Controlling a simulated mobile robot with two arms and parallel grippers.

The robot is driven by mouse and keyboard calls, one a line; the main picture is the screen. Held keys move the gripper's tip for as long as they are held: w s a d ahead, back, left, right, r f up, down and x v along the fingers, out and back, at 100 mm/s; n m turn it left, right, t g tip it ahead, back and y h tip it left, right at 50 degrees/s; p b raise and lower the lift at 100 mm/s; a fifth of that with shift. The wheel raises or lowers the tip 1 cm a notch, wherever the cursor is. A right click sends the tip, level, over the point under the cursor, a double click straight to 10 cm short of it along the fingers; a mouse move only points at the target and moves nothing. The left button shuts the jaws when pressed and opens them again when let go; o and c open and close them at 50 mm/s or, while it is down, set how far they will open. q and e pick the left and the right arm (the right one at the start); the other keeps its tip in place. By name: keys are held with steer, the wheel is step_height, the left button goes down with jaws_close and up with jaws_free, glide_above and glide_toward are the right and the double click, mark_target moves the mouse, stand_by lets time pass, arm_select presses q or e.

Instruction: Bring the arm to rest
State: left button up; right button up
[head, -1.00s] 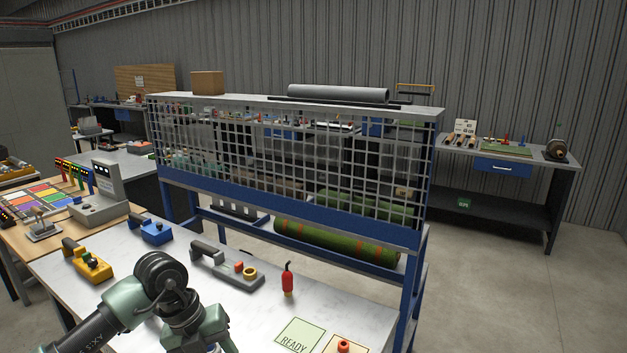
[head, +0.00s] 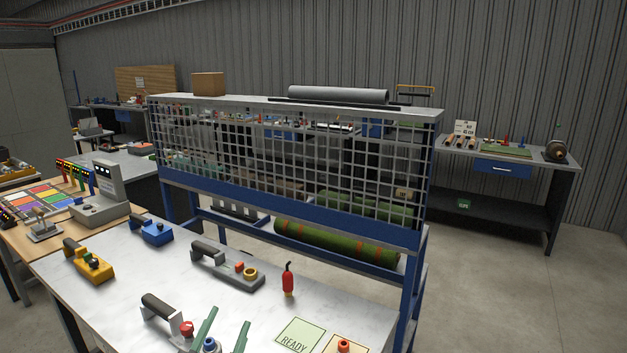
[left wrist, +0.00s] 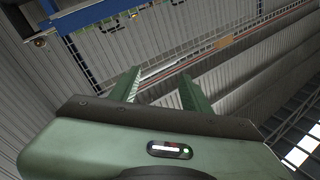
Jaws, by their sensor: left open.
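My left gripper (head: 224,332) shows at the bottom edge of the head view as two green fingers, apart and pointing up, over the near edge of the white bench (head: 120,262). It is open with nothing between the fingers. The rest of my left arm is out of the head view. My right gripper is not in view.
A grey device with a red knob (head: 186,328) is close to the left gripper. A red extinguisher-shaped piece (head: 288,280), a READY card (head: 299,336) and a yellow control box (head: 90,262) are on the bench. A blue mesh rack (head: 300,218) with green turf rolls (head: 335,243) stands behind.

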arm_select(q)
steer(key=s+a+f+n+g+y, duration=0.25)
steer(key=s+f+g, duration=0.2)
steer(key=f, duration=0.35)
steer(key=s+a+f+n+g+y, duration=0.1)
steer(key=s+a+f+n+g, duration=0.15)
steer(key=s+f, duration=0.45)
steer(key=s+f+g+h, duration=0.1)
steer(key=s+f+g, duration=0.35)
steer(key=s, duration=0.35)
steer(key=s+f+g, duration=0.4)
steer(key=s+f, duration=0.1)
steer(key=s, duration=0.3)
step_height(320, 180, down, 29)
steer(key=s+g, duration=0.2)
steer(key=s, duration=0.1)
steer(key=s+a+f, duration=0.3)
steer(key=s+f, duration=1.1)
steer(key=s, duration=0.1)
steer(key=shift+s+m+b, duration=0.25)
steer(key=shift+m+b, duration=0.05)
steer(key=shift+b, duration=0.15)
